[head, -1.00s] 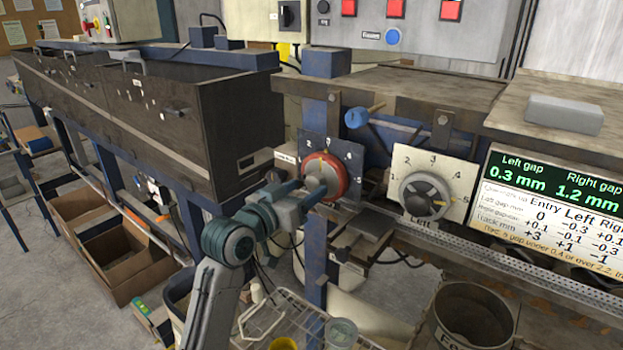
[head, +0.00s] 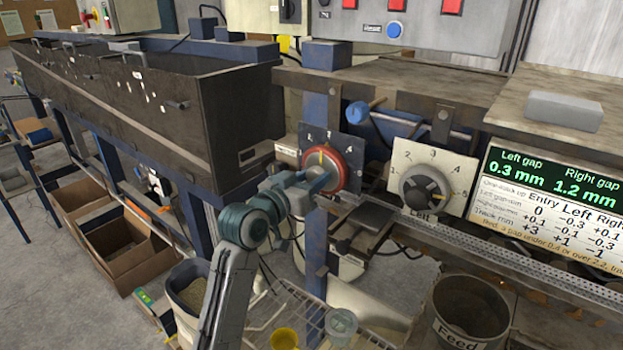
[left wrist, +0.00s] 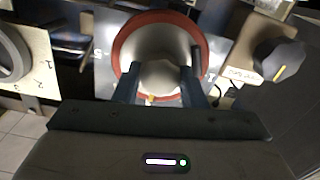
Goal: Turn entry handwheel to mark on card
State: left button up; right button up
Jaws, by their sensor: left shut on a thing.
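The entry handwheel (head: 340,166) is a red-rimmed round wheel with a grey hub, in front of a dark numbered plate (head: 352,145). A yellow mark shows near the top of its rim in the head view. My left gripper (head: 318,183) is shut on the wheel's hub. In the left wrist view the two fingers (left wrist: 160,84) stand either side of the pale hub, inside the red rim (left wrist: 126,40). The card (head: 541,200), right of the wheels, lists Entry, Left and Right columns under a green gap display (head: 543,170) reading left 0.3 mm, right 1.2 mm. My right gripper is not visible.
A second, dark handwheel (head: 425,189) labelled Left sits on a pale numbered plate to the right. A dark tank (head: 150,110) stands at left. A Feed bucket (head: 470,315), a wire rack and cups lie below. A grey block (head: 565,110) sits on the right-hand top.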

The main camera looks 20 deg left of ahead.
pick_arm(q)
jog(key=shift+m, duration=0.3)
jog(key=shift+f+m+b, duration=0.1)
jog(key=shift+m+b, duration=0.35)
jog(key=shift+m, duration=0.15)
jog(key=m+b, duration=0.1)
jog(key=m, duration=0.2)
jog(key=shift+m+b, duration=0.7)
jog(key=shift+m, duration=0.8)
jog(key=o, duration=1)
